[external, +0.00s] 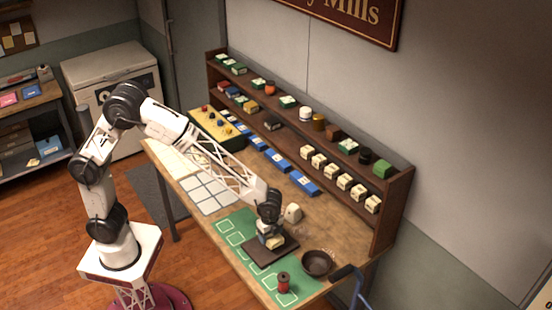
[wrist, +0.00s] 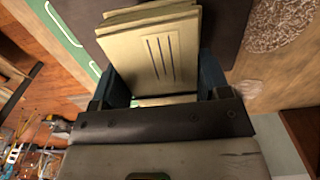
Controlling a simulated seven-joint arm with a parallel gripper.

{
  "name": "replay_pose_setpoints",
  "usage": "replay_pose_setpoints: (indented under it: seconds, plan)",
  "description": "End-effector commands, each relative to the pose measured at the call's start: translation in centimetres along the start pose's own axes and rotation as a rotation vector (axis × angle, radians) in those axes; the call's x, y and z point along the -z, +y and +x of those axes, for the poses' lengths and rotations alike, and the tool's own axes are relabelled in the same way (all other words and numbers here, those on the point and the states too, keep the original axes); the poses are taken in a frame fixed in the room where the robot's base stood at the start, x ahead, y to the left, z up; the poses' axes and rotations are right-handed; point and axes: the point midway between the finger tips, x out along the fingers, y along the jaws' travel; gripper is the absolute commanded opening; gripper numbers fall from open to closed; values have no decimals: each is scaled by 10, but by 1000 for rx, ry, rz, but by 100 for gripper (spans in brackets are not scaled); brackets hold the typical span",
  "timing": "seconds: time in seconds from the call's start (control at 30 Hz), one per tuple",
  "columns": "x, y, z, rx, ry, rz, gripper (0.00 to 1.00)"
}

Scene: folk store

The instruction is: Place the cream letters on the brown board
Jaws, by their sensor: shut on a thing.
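The cream letters (wrist: 160,55) are a stacked cream bundle with dark lines on its face. In the wrist view they sit between the two blue fingers of my gripper (wrist: 165,92), which is shut on them. In the external view my gripper (external: 271,232) is low over the brown board (external: 290,246), with the cream letters (external: 274,241) under it. The board (wrist: 222,30) shows dark behind the letters in the wrist view. I cannot tell whether the letters touch the board, as my gripper hides part of them.
A loaded shelf (external: 397,209) runs along the table's back.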

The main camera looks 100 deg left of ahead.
Motion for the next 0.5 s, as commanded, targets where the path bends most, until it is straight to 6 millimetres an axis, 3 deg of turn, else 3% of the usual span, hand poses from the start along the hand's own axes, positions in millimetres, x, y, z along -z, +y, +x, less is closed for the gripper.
replay_pose_setpoints:
  seconds: [0.27, 0.5]
  plan:
    - [0, 0, 2, 0, 0, 0, 45]
    - [0, 0, 23, -2, -1, 0, 45]
